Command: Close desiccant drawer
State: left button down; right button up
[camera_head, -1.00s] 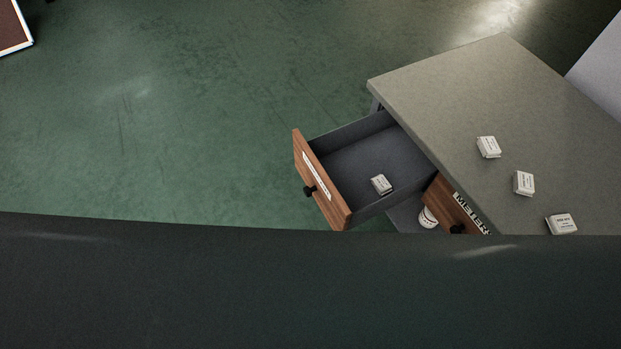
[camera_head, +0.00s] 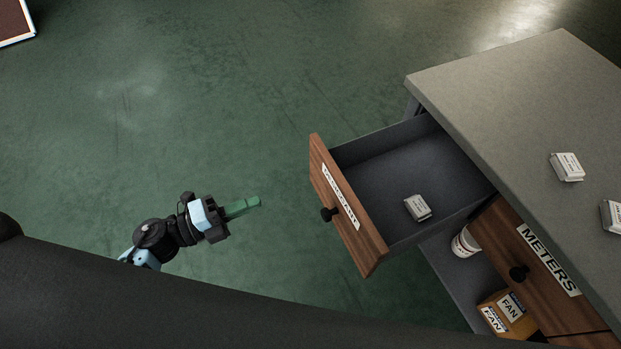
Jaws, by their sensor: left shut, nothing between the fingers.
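The desiccant drawer (camera_head: 345,209) has a brown wooden front with a white label and a black knob (camera_head: 329,214). It stands pulled out from the grey cabinet (camera_head: 520,90), and one small white packet (camera_head: 417,207) lies inside it. My left gripper (camera_head: 256,202) has green fingers, is shut and empty, and points right toward the drawer front. A gap of floor shows between its fingertips and the knob. My right gripper is not in view.
The METERS drawer (camera_head: 530,252) beside it looks shut. White packets (camera_head: 567,167) lie on the cabinet top. A white container (camera_head: 464,242) and FAN boxes (camera_head: 507,312) sit on the shelf below.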

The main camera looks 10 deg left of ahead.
aim_at(322, 176)
pick_arm(q)
jog(key=p+x, duration=0.1)
jog(key=x, duration=1.3)
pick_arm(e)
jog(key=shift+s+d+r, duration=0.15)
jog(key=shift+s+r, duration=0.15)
pick_arm(q)
jog(key=shift+d, duration=0.1)
